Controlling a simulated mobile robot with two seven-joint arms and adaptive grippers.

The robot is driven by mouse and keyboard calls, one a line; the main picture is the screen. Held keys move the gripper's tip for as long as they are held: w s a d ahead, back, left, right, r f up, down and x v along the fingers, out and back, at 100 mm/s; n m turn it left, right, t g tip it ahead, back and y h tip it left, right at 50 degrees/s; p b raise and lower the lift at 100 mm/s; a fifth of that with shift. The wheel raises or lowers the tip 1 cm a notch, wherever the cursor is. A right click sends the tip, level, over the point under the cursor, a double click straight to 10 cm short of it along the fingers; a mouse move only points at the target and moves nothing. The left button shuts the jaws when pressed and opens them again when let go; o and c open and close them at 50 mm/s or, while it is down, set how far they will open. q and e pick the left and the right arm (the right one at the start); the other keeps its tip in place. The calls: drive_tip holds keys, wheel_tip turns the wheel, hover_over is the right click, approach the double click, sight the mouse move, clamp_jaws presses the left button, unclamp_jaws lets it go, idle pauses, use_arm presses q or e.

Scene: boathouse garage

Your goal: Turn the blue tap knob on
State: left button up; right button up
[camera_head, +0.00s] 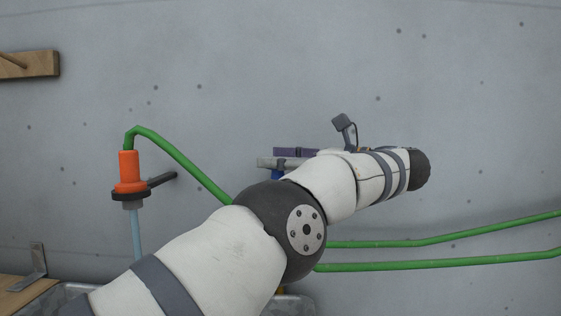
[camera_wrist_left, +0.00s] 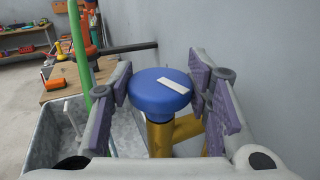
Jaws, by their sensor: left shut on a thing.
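The blue tap knob (camera_wrist_left: 160,92) is round, with a white bar mark on its top, and sits on a yellow tap body (camera_wrist_left: 176,130). My left gripper (camera_wrist_left: 162,84) has its purple-padded fingers on either side of the knob and is shut on it. In the head view my left gripper (camera_head: 285,158) is beside the wall, and only a sliver of the blue knob (camera_head: 277,174) shows below the fingers. My arm hides most of the tap there. The white mark slants across the knob's top. My right gripper is not in view.
A green hose (camera_head: 170,150) runs to an orange nozzle (camera_head: 129,172) on a black wall bracket (camera_head: 160,181). A pale blue stream, apparently water, hangs below the nozzle (camera_head: 136,233). A grey metal trough (camera_wrist_left: 62,128) stands below. Green pipes (camera_head: 440,241) run along the wall at right.

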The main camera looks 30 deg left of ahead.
use_arm(q)
drive_tip(key=shift+a, duration=0.1)
drive_tip(key=o, duration=1)
drive_tip(key=shift+o, duration=0.4)
drive_tip(key=shift+a, duration=0.15)
